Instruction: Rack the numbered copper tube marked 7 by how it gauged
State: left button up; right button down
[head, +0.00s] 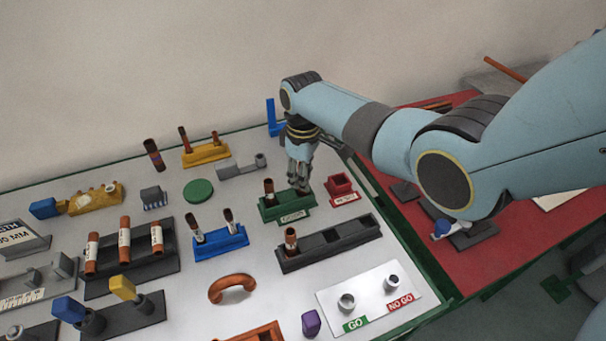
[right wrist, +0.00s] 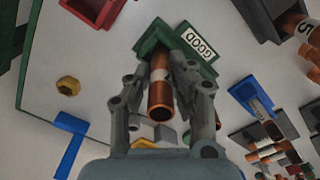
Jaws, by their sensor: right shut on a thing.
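My right gripper (head: 299,181) is over the right part of the green rack (head: 268,213) labelled GOOD. In the right wrist view my right gripper (right wrist: 168,80) is shut on a copper tube (right wrist: 161,98) with a pale band; its number cannot be read. The tube's far end is at the green rack (right wrist: 152,40); how deep it sits is hidden. Another tube (head: 269,187) stands in the rack's left part. The red bin (head: 341,187) is just right of the green rack. The GO / NO GO gauge plate (head: 368,300) lies at the front right. My left gripper is not in view.
A long dark rack (head: 335,240) holds one tube (head: 290,238) at its left and has empty compartments. A blue rack (head: 220,243) with two tubes stands left of the green rack. A copper elbow (head: 231,286) and a purple block (head: 311,323) lie in front.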

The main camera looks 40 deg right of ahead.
jog(key=shift+f+b, duration=0.75)
jog(key=shift+f, duration=0.35)
jog(key=c, duration=1.1)
grip_release()
jog(key=shift+r, duration=0.1)
notch_tip(320, 180, up, 12)
jog(key=shift+f, duration=0.1)
